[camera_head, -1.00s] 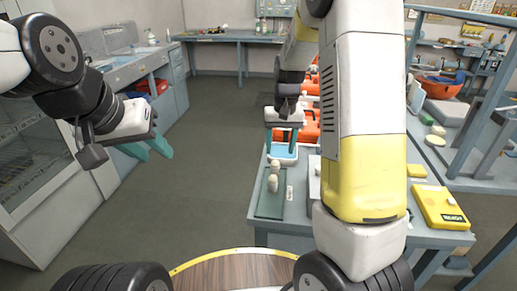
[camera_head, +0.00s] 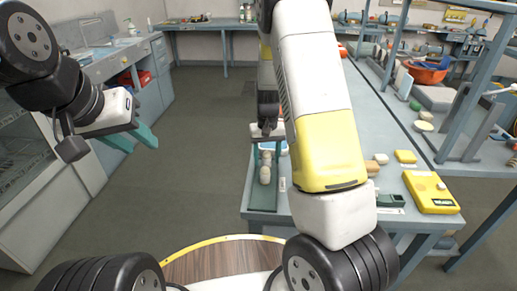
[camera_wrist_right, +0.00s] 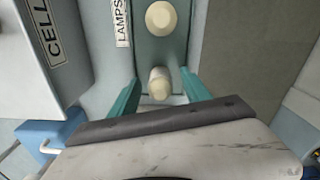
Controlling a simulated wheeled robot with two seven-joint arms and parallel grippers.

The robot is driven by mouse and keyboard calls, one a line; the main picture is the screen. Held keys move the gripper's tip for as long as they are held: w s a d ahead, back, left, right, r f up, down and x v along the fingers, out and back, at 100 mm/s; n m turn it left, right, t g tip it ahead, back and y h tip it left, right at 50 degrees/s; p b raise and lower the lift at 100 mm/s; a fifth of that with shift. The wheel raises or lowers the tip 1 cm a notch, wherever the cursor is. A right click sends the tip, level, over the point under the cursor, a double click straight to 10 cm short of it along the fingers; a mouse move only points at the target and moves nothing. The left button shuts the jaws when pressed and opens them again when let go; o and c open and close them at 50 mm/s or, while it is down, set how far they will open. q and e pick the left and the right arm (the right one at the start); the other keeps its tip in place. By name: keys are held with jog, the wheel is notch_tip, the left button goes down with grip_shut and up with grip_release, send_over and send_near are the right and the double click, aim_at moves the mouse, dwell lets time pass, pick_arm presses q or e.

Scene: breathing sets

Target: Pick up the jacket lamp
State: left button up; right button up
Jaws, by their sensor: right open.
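A green tray (camera_head: 263,198) near the front left corner of the table holds small cream lamps (camera_head: 265,174). In the right wrist view, one lamp (camera_wrist_right: 160,83) lies between the teal fingers of my right gripper (camera_wrist_right: 160,92), with a gap on each side. Another lamp (camera_wrist_right: 161,18) sits farther along the tray. A label beside the tray reads LAMPS (camera_wrist_right: 122,22). My right gripper is open above the tray's far part in the head view (camera_head: 266,148). My left gripper (camera_head: 133,139) is open and empty, over the floor at the left. I cannot tell which lamp is the jacket lamp.
A grey box labelled CELL (camera_wrist_right: 40,45) stands beside the tray, with a blue container (camera_wrist_right: 45,140) nearby. A yellow device (camera_head: 432,192) lies on the table's right. An orange bowl (camera_head: 428,72) is farther back. The floor at left is clear.

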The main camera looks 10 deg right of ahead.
grip_shut()
jog(key=shift+r, duration=0.1)
